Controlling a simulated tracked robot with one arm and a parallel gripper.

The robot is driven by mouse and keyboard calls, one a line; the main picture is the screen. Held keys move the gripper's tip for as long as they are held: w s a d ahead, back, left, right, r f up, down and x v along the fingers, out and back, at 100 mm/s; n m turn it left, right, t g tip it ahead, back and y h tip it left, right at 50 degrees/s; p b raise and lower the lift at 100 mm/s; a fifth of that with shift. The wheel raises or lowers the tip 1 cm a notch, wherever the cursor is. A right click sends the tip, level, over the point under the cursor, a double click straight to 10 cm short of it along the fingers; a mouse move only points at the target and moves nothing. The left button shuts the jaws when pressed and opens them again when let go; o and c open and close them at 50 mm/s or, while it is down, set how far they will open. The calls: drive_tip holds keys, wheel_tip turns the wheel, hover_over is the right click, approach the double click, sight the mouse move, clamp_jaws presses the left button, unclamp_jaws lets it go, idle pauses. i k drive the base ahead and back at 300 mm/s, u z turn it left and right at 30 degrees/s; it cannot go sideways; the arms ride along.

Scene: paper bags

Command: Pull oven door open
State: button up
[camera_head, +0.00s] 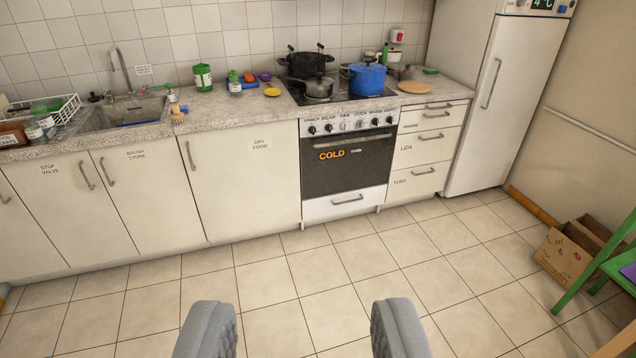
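The oven (347,168) stands in the counter row, a little right of the middle. Its dark glass door is shut and carries an orange "COLD" label. A horizontal bar handle (352,143) runs across the top of the door, just under the row of knobs (349,125). A white drawer (346,203) with its own handle lies below the door. My gripper (302,330) is at the bottom of the picture, with its two grey fingers wide apart and nothing between them. It is well short of the oven, over the floor.
The tiled floor (290,275) between me and the oven is clear. White cabinets (240,190) run to the left and drawers (424,150) to the right. A tall fridge (490,110) stands further right. A cardboard box (568,254) and a green chair (600,268) are at the right edge. Pots (367,79) stand on the hob.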

sight(333, 163)
drive_tip(key=u, duration=0.05)
drive_tip(key=i, duration=3.7)
drive_tip(key=z, duration=0.15)
